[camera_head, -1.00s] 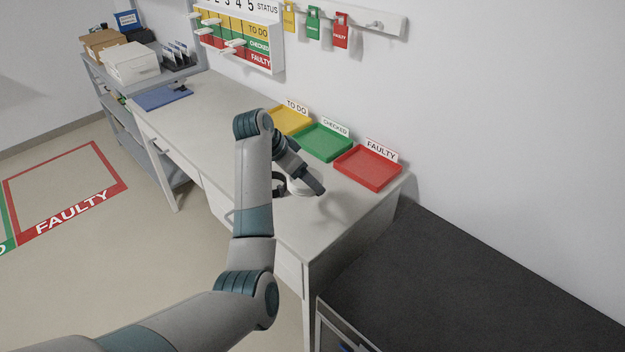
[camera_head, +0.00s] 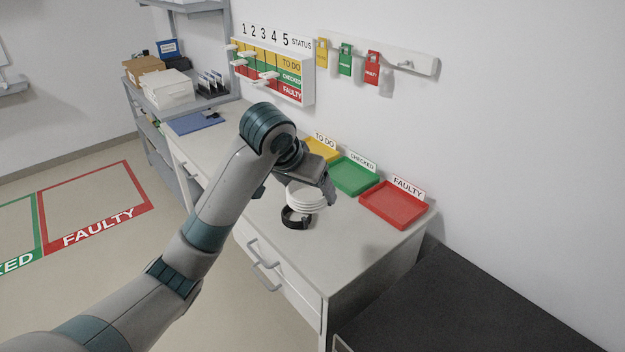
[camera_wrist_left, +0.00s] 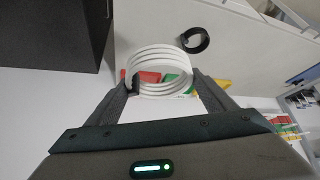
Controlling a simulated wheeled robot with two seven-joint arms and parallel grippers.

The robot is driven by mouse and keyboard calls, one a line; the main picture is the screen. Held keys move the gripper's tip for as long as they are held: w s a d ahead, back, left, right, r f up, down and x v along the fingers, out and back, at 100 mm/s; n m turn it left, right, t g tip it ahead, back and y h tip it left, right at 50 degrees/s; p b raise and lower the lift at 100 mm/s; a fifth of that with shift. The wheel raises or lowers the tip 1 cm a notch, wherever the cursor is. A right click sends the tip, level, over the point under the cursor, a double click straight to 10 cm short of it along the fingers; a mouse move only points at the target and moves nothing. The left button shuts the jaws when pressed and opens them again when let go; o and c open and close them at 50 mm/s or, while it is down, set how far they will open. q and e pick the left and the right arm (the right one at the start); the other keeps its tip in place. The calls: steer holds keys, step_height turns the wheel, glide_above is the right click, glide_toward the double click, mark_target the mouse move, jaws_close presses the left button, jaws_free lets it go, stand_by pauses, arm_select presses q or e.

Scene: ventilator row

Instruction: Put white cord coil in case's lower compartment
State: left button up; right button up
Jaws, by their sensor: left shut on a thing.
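The white cord coil (camera_head: 306,198) is a stack of white rings, held above the desk's near end in the head view. My left gripper (camera_head: 308,184) is shut on it. In the left wrist view the coil (camera_wrist_left: 158,68) sits between the two fingertips of my left gripper (camera_wrist_left: 162,84). The coil looks lifted clear of the desk, just above a black coil. The case and its lower compartment do not show clearly in these frames. My right gripper is not in view.
A black coil (camera_head: 296,218) lies on the desk (camera_head: 262,212); it also shows in the left wrist view (camera_wrist_left: 195,40). Yellow (camera_head: 320,150), green (camera_head: 354,176) and red (camera_head: 393,205) trays line the wall side. A dark-topped unit (camera_head: 470,305) stands at the right.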

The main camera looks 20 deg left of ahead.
arm_select(q)
steer(key=s+a+f+n+y, duration=0.1)
steer(key=s+f, duration=0.3)
steer(key=s, duration=0.7)
steer(key=shift+s+n, duration=0.15)
steer(key=shift+n, duration=0.55)
steer(key=shift+f, duration=0.1)
